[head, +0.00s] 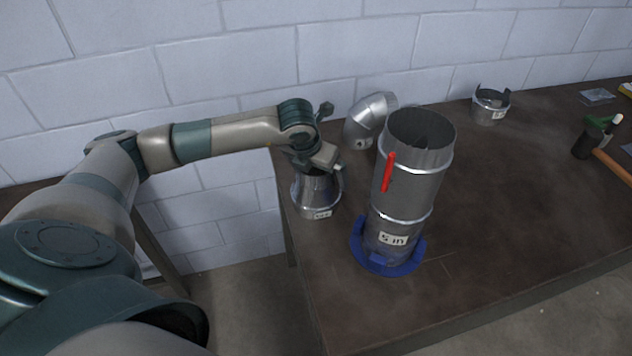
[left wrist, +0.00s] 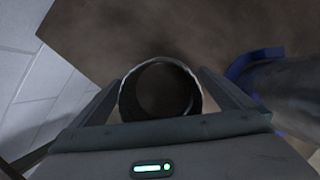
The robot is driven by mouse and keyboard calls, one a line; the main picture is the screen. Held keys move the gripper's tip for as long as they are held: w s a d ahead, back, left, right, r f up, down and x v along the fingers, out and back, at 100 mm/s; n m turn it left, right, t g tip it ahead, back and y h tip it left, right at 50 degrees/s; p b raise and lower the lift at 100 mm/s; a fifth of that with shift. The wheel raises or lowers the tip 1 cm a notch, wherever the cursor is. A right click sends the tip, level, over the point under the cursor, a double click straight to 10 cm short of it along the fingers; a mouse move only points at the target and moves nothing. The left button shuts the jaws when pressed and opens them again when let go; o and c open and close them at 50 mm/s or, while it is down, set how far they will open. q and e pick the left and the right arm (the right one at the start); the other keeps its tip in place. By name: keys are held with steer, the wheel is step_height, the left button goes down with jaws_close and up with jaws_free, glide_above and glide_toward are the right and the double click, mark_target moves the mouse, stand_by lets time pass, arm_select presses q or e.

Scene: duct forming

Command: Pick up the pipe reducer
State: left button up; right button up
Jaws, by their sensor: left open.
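The pipe reducer (head: 316,196) is a short silver metal piece with a label. It stands upright near the left edge of the table. My left gripper (head: 322,170) is right above it, coming down over its top. In the left wrist view the round open top of the reducer (left wrist: 160,92) lies between the two spread fingers (left wrist: 168,95). The fingers are open, one on each side; whether they touch the metal cannot be told. My right gripper is not in view.
A tall silver duct (head: 408,185) in a blue base (head: 388,262), with a red strip, stands just right of the reducer. A metal elbow (head: 370,120) is behind. A small collar (head: 490,106) and a hammer (head: 612,165) lie farther right. The table's (head: 500,215) middle right is clear.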

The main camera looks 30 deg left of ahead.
arm_select(q)
steer(key=shift+c, duration=0.3)
steer(key=c, duration=1)
steer(key=shift+r, duration=0.15)
steer(key=shift+r+b, duration=1.85)
steer(key=shift+r, duration=3.05)
steer(key=shift+f, duration=0.1)
